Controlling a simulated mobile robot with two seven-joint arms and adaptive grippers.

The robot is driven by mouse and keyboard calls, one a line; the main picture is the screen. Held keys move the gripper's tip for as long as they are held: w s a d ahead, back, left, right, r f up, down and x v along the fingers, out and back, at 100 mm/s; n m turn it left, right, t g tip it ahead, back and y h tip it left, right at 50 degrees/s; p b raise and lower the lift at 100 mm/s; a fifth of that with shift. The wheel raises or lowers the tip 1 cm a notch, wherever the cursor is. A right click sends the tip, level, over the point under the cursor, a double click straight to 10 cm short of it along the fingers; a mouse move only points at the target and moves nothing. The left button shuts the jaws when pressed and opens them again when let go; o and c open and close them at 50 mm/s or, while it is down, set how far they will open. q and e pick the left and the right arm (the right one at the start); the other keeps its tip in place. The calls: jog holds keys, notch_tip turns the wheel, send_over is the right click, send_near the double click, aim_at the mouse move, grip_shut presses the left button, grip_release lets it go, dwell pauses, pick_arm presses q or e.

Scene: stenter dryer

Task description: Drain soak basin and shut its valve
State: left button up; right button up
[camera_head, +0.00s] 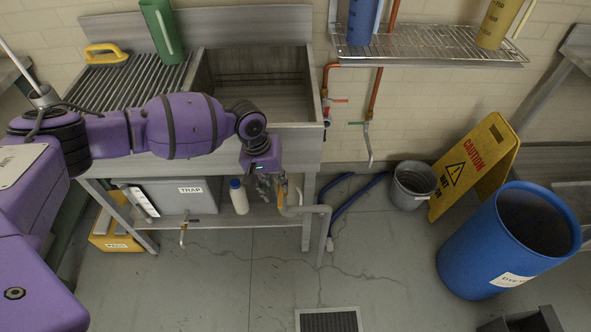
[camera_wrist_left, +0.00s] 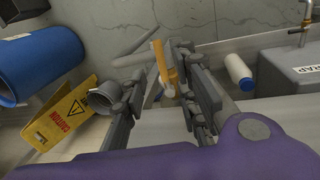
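The soak basin (camera_head: 305,137) is a grey metal sink at the upper middle of the head view. I cannot tell whether it holds water. Below its front, the drain valve's yellow-orange handle (camera_head: 281,197) sits by a grey drain pipe (camera_head: 322,211) that bends down to the floor. The handle also shows in the left wrist view (camera_wrist_left: 162,62). My left gripper (camera_head: 266,187) points down at the handle, in front of the basin. In the wrist view its fingers (camera_wrist_left: 168,75) are apart, with the handle near their tips; I cannot tell whether they touch. My right gripper is out of view.
A white bottle (camera_head: 238,196) and grey trap box (camera_head: 170,195) sit on the shelf beneath. A floor drain (camera_head: 329,321) lies in front. A bucket (camera_head: 414,185), yellow caution sign (camera_head: 474,165) and blue barrel (camera_head: 480,245) stand right.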

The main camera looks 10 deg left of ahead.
aim_at(281, 198)
pick_arm(q)
jog(key=f, duration=0.3)
jog(key=d+f, duration=0.1)
jog(key=shift+w+f, duration=0.15)
jog(key=shift+f, duration=0.25)
grip_shut()
